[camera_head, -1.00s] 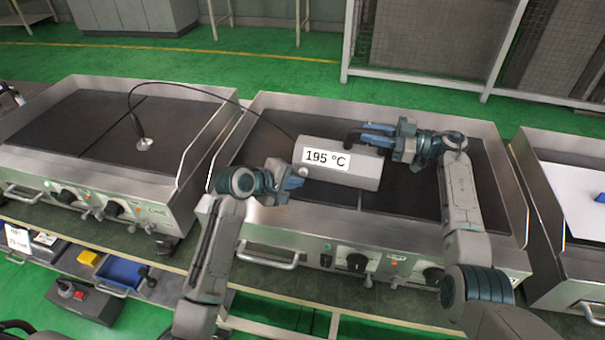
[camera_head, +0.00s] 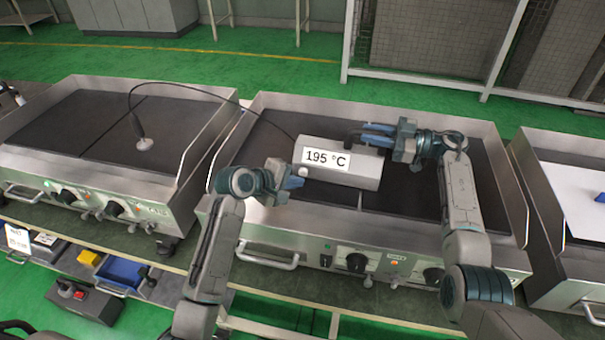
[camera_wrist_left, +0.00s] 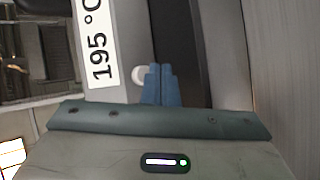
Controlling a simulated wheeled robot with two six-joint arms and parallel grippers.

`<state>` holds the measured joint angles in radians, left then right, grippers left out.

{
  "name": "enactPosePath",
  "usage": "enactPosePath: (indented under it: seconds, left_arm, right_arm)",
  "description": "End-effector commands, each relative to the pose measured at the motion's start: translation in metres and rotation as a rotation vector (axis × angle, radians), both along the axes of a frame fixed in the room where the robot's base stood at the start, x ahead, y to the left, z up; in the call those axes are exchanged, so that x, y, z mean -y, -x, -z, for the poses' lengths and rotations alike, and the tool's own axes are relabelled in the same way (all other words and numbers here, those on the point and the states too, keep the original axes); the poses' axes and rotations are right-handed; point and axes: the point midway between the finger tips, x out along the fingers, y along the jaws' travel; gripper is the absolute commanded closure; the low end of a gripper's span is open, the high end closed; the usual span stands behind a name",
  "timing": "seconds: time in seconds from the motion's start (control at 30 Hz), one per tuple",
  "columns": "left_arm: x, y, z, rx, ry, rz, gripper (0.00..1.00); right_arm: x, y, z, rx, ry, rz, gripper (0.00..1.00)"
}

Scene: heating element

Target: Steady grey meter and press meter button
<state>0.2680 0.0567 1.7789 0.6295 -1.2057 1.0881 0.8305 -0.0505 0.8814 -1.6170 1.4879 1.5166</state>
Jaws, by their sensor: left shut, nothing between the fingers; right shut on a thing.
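The grey meter (camera_head: 362,172) sits on the dark plate of the middle griddle, its display reading 195 °C. Its white round button (camera_head: 303,170) is at the lower left of the display. My left gripper (camera_head: 298,183) is shut and empty, its fingertips right by the button. In the left wrist view the shut blue fingers (camera_wrist_left: 159,84) are beside the button (camera_wrist_left: 139,75) and partly overlap its edge; I cannot tell whether they touch it. My right gripper (camera_head: 366,134) is shut on the meter's dark handle (camera_head: 352,138) at the top, beside the meter's back edge.
A cable runs from the meter to a probe (camera_head: 143,141) standing on the left griddle (camera_head: 75,130). The middle griddle's raised walls (camera_head: 500,170) surround the plate. Knobs (camera_head: 357,262) line its front. Another griddle with a white sheet (camera_head: 575,195) stands right.

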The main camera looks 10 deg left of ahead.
Motion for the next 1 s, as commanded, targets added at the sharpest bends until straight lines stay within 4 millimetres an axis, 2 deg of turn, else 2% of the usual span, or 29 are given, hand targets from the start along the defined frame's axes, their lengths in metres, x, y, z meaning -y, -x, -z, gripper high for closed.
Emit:
enactPosePath:
  seconds: [1.0]
  left_arm:
    - [0.001,-0.01,0.0,0.0,0.0,0.0,1.0]
  right_arm:
    - [0.0,0.0,0.0,0.0,0.0,0.0,1.0]
